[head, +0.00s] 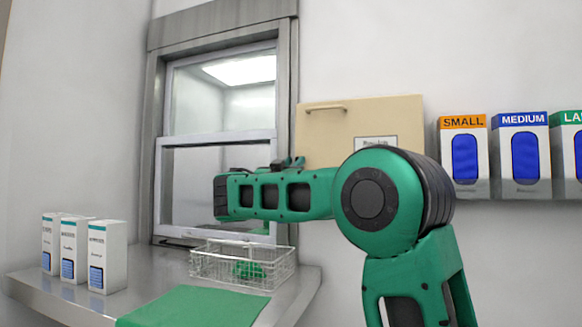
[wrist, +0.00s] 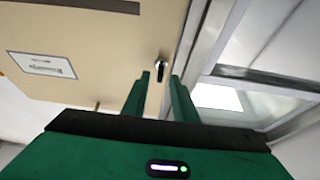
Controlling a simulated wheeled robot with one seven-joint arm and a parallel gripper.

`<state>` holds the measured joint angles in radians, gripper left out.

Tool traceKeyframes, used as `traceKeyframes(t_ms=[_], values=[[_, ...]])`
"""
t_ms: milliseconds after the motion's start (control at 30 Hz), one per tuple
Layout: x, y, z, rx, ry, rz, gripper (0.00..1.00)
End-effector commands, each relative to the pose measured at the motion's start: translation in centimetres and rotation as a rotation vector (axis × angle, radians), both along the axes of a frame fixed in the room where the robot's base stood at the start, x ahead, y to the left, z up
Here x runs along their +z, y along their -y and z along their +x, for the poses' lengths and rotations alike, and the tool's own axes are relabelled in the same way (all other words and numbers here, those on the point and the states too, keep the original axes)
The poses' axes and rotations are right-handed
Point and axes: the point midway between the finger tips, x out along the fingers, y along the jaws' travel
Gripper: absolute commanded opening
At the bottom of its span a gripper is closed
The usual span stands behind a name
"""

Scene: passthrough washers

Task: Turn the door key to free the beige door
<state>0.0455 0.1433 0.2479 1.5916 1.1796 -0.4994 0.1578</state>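The beige door (head: 340,122) is a wall panel right of the window, with a bar handle near its top and a white label. It looks closed, and my arm hides its lower part in the head view. The beige door (wrist: 100,75) fills the upper left of the wrist view. The door key (wrist: 161,65) is a small dark and silver piece near the door's edge beside the metal frame. My gripper (wrist: 161,77) is open, its two green fingers pointing at the key with a gap between them. The key appears in line with that gap; contact is not visible.
A metal-framed window (head: 215,135) adjoins the door. A counter (head: 150,285) below holds several white boxes (head: 85,252), a wire basket (head: 243,265) with green items, and a green cloth (head: 195,308). Glove boxes (head: 520,157) hang on the wall at right.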

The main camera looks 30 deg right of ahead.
Motion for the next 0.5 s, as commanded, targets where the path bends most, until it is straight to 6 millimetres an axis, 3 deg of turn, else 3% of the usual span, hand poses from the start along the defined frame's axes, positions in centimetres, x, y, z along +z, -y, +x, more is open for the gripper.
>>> traceKeyframes(t_ms=[200, 500], values=[[0.51, 1.19, 0.9, 0.0, -0.001, 0.0, 0.26], [0.61, 1.28, 1.0, 0.0, -0.001, 0.0, 0.26]])
